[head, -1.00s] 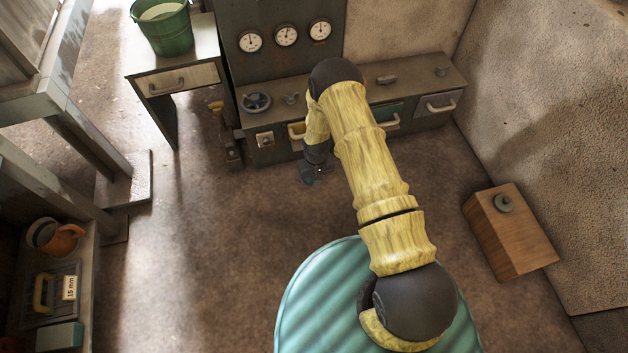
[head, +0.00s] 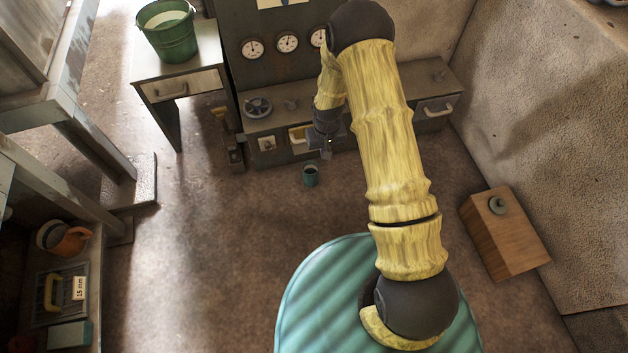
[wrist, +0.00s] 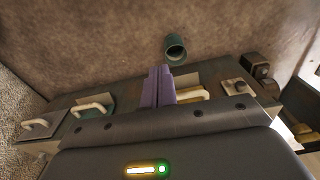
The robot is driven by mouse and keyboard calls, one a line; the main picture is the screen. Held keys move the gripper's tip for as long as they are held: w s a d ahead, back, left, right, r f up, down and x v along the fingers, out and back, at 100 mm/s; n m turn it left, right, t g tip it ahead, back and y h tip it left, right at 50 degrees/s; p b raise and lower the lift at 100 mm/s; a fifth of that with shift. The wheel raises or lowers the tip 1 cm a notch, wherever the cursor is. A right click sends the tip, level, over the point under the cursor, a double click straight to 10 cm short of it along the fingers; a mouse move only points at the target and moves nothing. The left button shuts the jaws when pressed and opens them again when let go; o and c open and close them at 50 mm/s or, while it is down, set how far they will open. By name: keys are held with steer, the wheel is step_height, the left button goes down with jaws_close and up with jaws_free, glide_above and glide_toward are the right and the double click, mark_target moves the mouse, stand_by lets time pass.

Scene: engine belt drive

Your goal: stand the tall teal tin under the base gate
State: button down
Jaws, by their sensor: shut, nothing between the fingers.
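A small teal tin (head: 310,175) stands on the brown floor just in front of the grey cabinet, apparently upright with its open mouth up. It also shows in the wrist view (wrist: 175,48), just beyond the fingertips. My gripper (head: 327,152) is shut and empty, above and slightly right of the tin in the head view, apart from it. Its purple fingers are pressed together in the wrist view (wrist: 158,86). I cannot tell which part is the base gate; an upright fixture with a yellow handle (head: 229,135) stands at the cabinet's left end.
The grey cabinet (head: 270,125) carries a handwheel (head: 258,107), gauges and several drawers. A green bucket (head: 168,35) sits on a side table at the left. A wooden box (head: 505,235) stands at the right. The middle floor is clear.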

steer(key=s+d+r+p, duration=0.2)
steer(key=r, duration=0.6)
steer(key=s+d+r+m+t+p, duration=0.1)
steer(key=s+r, duration=0.2)
steer(key=r, duration=0.5)
steer(key=s+d+r+p, duration=0.2)
steer(key=r, duration=0.6)
steer(key=s+d+r+t+p, duration=0.1)
steer(key=s+d+r+p, duration=0.2)
steer(key=s+r, duration=0.9)
steer(key=shift+r+m, duration=0.35)
steer(key=shift+m, duration=0.05)
